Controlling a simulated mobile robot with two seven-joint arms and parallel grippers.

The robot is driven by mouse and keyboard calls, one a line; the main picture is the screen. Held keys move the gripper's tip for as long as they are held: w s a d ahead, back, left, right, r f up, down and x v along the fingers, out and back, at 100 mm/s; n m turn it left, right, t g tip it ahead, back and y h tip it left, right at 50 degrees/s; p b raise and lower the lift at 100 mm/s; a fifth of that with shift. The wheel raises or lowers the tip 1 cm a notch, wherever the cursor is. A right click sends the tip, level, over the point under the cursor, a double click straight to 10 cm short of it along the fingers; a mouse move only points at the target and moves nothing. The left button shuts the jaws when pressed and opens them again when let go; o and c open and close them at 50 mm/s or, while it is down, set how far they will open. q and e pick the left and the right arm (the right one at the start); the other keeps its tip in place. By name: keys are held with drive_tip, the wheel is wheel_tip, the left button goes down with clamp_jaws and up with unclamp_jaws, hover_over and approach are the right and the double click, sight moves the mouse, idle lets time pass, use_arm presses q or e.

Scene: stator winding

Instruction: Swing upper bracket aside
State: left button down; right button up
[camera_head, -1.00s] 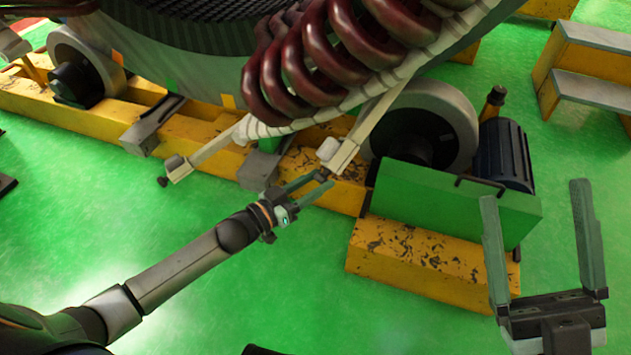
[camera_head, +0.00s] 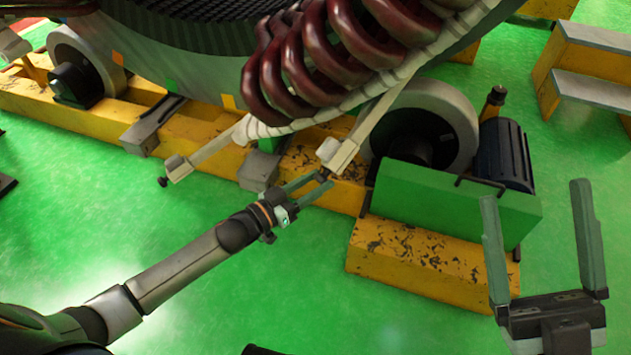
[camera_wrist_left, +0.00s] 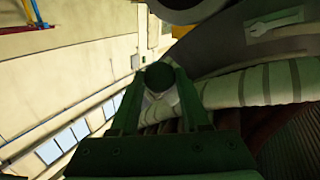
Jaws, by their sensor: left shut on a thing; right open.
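Two pale brackets reach down from the wrapped ring of the winding. The right-hand bracket (camera_head: 346,146) ends in a small dark knob, and the left-hand bracket (camera_head: 205,152) has its own dark knob at its free end. I cannot tell which one is called upper. My left gripper (camera_head: 320,181) is shut on the right-hand bracket's knob. The left wrist view shows this round dark knob (camera_wrist_left: 160,75) between the fingertips, with the pale bracket body partly hidden behind it. My right gripper (camera_head: 535,195) is open and empty at the lower right, away from the brackets.
Dark red coils (camera_head: 318,58) hang just above the brackets. A yellow base beam (camera_head: 210,135), a grey roller wheel (camera_head: 450,110) and a green housing (camera_head: 455,207) stand close behind and right. The green floor (camera_head: 270,290) in front is clear.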

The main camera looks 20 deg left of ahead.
sight(337, 174)
use_arm(q)
drive_tip(key=shift+n+y, duration=0.3)
drive_tip(key=shift+y, duration=0.2)
drive_tip(key=s+d+r+p, duration=0.1)
drive_tip(key=p, duration=0.2)
drive_tip(key=s+r+p, duration=0.1)
drive_tip(key=p, duration=0.2)
drive_tip(key=shift+s+d+r, duration=0.3)
drive_tip(key=shift+d, duration=0.1)
use_arm(e)
wheel_tip(337, 174, up, 6)
drive_tip(key=shift+d+r+n, duration=0.15)
drive_tip(key=shift+d+n, duration=0.15)
drive_tip(key=shift+d, duration=0.05)
drive_tip(key=shift+s, duration=0.1)
use_arm(q)
drive_tip(key=shift+c, duration=1.9)
unclamp_jaws()
